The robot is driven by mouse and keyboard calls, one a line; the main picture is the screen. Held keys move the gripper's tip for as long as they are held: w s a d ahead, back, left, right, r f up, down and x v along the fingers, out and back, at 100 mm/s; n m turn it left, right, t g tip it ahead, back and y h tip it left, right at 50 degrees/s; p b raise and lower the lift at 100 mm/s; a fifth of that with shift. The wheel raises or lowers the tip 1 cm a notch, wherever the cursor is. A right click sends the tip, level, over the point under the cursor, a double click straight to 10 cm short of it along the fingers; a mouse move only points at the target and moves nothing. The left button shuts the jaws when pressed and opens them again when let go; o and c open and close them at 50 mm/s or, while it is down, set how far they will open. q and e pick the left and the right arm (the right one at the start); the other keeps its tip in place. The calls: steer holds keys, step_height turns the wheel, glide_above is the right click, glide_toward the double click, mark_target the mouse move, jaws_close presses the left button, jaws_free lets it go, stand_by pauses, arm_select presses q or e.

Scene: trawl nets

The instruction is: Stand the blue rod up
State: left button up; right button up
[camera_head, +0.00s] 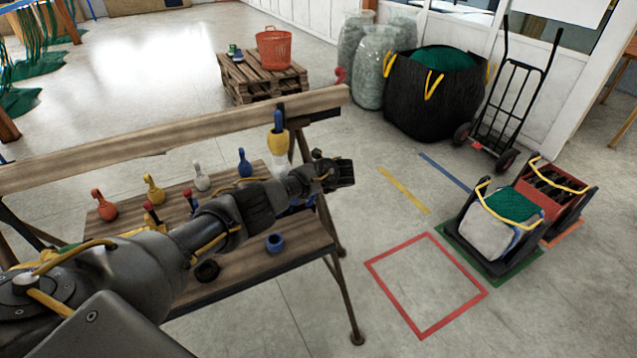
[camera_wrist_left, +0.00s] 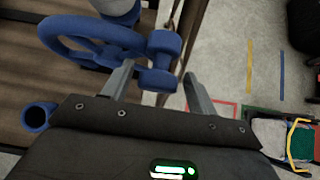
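In the left wrist view, a blue piece (camera_wrist_left: 164,62) with a thick spool-like end lies between the fingers of my left gripper (camera_wrist_left: 158,92). It joins a blue loop (camera_wrist_left: 75,42) on the left; I cannot tell whether this is the blue rod. The fingers are spread apart, with no clear grip visible. In the head view, my left gripper (camera_head: 342,173) is beyond the right end of the bench and hides most of what is by it. A blue upright piece (camera_head: 278,120) sticks out of a yellow holder (camera_head: 278,141). My right gripper is not in view.
A wooden beam (camera_head: 130,147) runs behind. Clear floor with a red square outline (camera_head: 425,285) is to the right.

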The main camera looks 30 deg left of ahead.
arm_select(q)
steer(key=shift+s+d+r, duration=0.25)
steer(key=shift+d+r, duration=0.05)
steer(key=shift+r, duration=0.05)
steer(key=v, duration=1)
steer(key=shift+f, duration=0.1)
